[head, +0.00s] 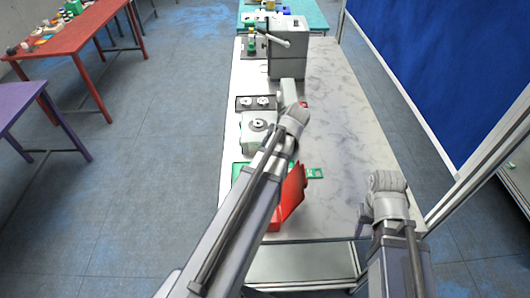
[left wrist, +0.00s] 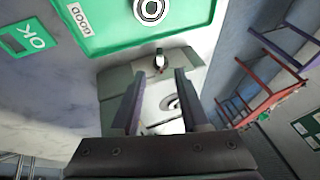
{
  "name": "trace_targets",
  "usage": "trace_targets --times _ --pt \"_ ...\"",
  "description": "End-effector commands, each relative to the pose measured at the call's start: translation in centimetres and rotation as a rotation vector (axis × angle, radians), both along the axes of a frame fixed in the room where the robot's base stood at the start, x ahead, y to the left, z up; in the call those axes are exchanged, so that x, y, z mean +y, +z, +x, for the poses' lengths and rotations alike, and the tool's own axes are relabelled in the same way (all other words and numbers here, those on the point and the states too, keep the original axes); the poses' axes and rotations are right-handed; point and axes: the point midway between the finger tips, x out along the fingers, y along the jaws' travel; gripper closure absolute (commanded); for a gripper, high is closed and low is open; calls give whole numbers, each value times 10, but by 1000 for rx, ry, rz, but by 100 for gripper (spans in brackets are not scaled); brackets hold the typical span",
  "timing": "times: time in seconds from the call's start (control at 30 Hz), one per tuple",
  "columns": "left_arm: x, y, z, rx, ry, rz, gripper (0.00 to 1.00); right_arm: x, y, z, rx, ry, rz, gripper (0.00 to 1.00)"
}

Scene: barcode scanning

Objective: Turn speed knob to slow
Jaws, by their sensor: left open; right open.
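A grey-white device with a round dial (head: 258,125) stands on the marble-topped table, left of my left wrist. In the left wrist view, the device (left wrist: 112,80) lies below and between the fingers. A pale round part with a dark slot (left wrist: 168,103) shows between the fingers. My left gripper (left wrist: 158,75) is open and empty; the head view hides its fingertips. My right gripper (head: 389,182) is open, near the table's right edge, away from the device.
A red bin (head: 292,192) stands nearer, partly behind my left arm. A tray with two round parts (head: 242,104) and a grey lever machine (head: 287,60) stand farther back. The table's right side is clear.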

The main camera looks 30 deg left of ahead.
Motion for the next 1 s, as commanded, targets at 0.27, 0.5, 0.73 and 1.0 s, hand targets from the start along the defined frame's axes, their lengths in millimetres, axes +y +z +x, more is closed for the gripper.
trace_targets --times 0.27,0.5,0.73,1.0 --pt "10 -25 5 0 1 -1 55 0 -24 0 0 -1 0 50" --pt "24 -54 11 0 2 -1 55 0 -54 0 0 -2 0 50" --pt "32 -68 14 0 0 -1 55 0 -68 0 0 -2 0 50" --pt "33 -67 14 0 0 0 55 0 -67 0 0 -2 0 50"
